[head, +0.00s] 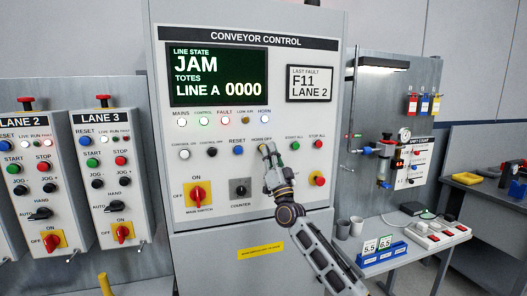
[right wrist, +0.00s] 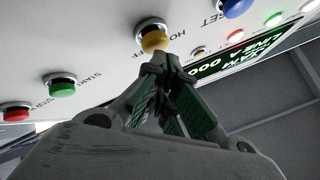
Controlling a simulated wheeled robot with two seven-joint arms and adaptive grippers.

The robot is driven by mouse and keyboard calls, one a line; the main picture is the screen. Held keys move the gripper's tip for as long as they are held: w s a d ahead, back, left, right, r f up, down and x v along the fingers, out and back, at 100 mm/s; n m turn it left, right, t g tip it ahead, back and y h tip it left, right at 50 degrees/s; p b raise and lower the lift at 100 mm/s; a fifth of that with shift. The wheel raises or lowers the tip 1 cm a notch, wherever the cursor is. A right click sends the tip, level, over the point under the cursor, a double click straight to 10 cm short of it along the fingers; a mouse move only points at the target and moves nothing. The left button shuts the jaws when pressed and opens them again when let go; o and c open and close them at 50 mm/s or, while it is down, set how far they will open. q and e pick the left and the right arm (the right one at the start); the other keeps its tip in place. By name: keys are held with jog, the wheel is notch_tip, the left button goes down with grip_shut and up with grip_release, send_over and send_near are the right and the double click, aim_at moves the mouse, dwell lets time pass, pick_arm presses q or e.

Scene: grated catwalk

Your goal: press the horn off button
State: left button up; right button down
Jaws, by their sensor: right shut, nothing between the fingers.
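The conveyor control panel (head: 330,190) faces me, with the HORN OFF label above its middle. The horn off button is mostly hidden behind my right gripper (head: 266,150) in the head view. In the right wrist view it is a yellow button (right wrist: 153,38) in a metal ring. The shut, empty fingertips of my right gripper (right wrist: 162,62) are right at its edge; I cannot tell whether they touch it. The HORN lamp (head: 264,121) looks bright. My left gripper is not in view.
The blue RESET button (head: 238,150) is left of the gripper, the green START ALL button (head: 295,145) right. A red and yellow main switch (head: 197,194) sits lower left. Lane boxes (head: 105,190) stand left. A bench (head: 400,255) with cups stands right.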

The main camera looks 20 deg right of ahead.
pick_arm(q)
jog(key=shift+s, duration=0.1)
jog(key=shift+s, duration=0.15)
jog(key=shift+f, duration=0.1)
pick_arm(e)
jog(key=shift+w, duration=0.15)
dwell(0.3)
pick_arm(q)
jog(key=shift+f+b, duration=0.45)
jog(key=shift+b, duration=0.1)
pick_arm(e)
jog(key=shift+w, duration=0.65)
dwell(0.6)
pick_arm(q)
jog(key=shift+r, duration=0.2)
pick_arm(e)
jog(key=shift+s, duration=0.2)
pick_arm(q)
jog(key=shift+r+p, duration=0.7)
jog(key=shift+p, duration=0.2)
pick_arm(e)
jog(key=shift+s, duration=1.05)
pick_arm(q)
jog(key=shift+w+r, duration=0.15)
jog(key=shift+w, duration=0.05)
pick_arm(e)
jog(key=shift+s, duration=0.1)
